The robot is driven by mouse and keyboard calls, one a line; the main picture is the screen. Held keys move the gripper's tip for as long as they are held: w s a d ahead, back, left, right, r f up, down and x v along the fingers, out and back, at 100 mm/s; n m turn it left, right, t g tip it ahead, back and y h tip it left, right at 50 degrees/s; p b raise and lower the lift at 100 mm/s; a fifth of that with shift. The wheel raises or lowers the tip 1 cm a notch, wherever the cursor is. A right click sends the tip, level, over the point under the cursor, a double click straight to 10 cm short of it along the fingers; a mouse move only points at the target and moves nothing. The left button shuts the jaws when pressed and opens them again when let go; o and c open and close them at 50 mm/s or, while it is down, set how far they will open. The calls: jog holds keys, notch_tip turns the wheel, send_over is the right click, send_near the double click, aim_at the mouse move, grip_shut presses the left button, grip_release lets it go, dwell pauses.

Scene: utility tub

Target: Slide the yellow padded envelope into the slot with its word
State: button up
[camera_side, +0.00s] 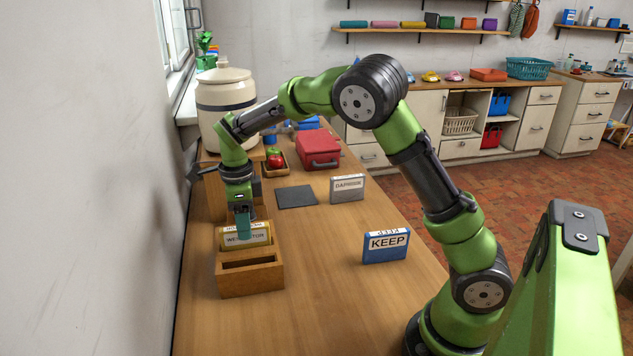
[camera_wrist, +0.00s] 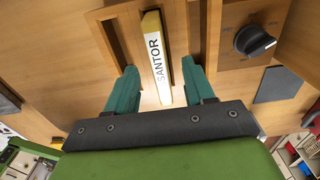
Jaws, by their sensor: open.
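The yellow padded envelope (camera_side: 262,234) stands upright at the back of a wooden slotted holder (camera_side: 250,281). A white label on it is partly hidden by my finger; I read "WE" and "TON". In the wrist view the envelope's narrow yellow edge (camera_wrist: 150,21) bears a white label reading "SANTOR". My gripper (camera_side: 243,230) points down over the envelope. In the wrist view its teal fingers (camera_wrist: 161,88) are open, one on each side of the envelope, with gaps visible. The holder's front slot is dark and empty. I cannot tell how deep the envelope sits.
A blue box marked "KEEP" (camera_side: 385,246) and a grey one marked "DAPROOK" (camera_side: 347,188) stand to the right. A dark mat (camera_side: 296,197), red case (camera_side: 318,149) and large crock (camera_side: 226,108) lie farther back. A black knob (camera_wrist: 254,41) is near the holder. The front table is clear.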

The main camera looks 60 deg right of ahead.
notch_tip(320, 180, up, 13)
dwell(0.5)
jog(key=s+a+n+t+y, duration=0.2)
jog(key=s+n+t, duration=0.5)
jog(key=s+n, duration=1.5)
jog(key=shift+s+a+n, duration=0.3)
jog(key=shift+a+n, duration=0.1)
jog(key=shift+n, duration=0.1)
